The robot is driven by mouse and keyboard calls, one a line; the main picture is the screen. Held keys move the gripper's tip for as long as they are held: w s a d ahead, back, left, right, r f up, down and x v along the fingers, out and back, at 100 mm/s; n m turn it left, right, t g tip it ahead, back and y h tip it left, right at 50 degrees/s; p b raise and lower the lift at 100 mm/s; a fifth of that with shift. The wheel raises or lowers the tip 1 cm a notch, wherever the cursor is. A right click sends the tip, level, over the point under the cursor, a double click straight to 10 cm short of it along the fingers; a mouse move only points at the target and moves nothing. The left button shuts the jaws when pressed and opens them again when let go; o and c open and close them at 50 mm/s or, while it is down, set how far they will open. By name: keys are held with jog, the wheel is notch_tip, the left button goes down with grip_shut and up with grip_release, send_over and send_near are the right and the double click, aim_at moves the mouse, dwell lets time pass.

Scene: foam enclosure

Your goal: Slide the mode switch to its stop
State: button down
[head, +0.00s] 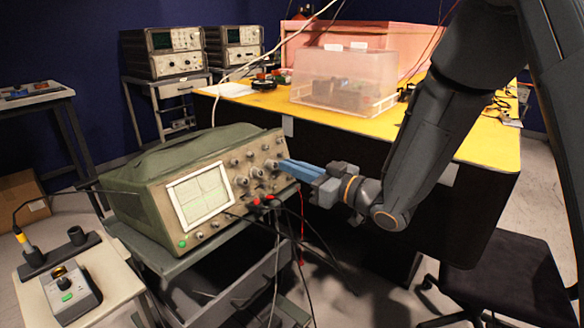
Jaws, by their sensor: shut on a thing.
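The green oscilloscope (205,195) sits on a grey cart, with its lit screen and knobbed front panel facing me. My gripper (283,166) reaches in from the right, and its blue fingertips are at the right part of the panel, beside the knobs. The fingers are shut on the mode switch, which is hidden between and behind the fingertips. I cannot see how far along its travel the switch stands.
Black and red cables (277,225) hang from plugs low on the panel. A yellow-topped bench (440,135) with a clear box (343,80) stands behind. A black chair (512,280) is at the lower right. A soldering station (68,290) stands at lower left.

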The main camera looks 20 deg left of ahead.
dwell(0.5)
jog(key=shift+w+d, duration=0.2)
jog(key=shift+w, duration=0.25)
jog(key=shift+w+d, duration=0.2)
jog(key=shift+w, duration=0.25)
jog(key=c, duration=2.2)
grip_release()
jog(key=shift+w+d, duration=0.1)
jog(key=v, duration=0.7)
jog(key=shift+s+d, duration=0.2)
jog(key=shift+d, duration=0.05)
jog(key=shift+w, duration=0.1)
